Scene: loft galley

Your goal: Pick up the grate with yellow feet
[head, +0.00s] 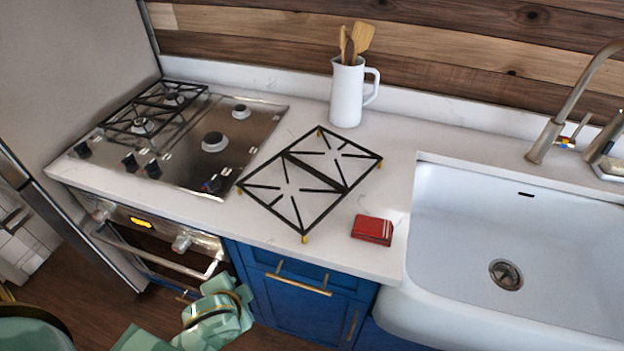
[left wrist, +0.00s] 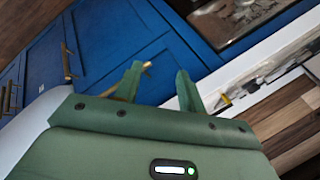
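The black grate with yellow feet (head: 343,187) lies on the white counter between the cooktop and the sink in the head view. Its yellow feet show at the corners. My left arm shows at the bottom left of the head view, below the counter's front edge and apart from the grate; its fingertips are hard to make out there. In the left wrist view my left gripper (left wrist: 158,70) is open, its two green fingers apart with nothing between them. A small yellow patch shows beyond the right finger, perhaps a grate foot. My right gripper is not in view.
A cooktop (head: 187,172) with another black grate (head: 130,128) stands left. A white jug (head: 347,95) with wooden utensils is behind the grate. The white sink (head: 450,215) and faucet (head: 567,110) are right. Blue cabinets (head: 305,310) stand below.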

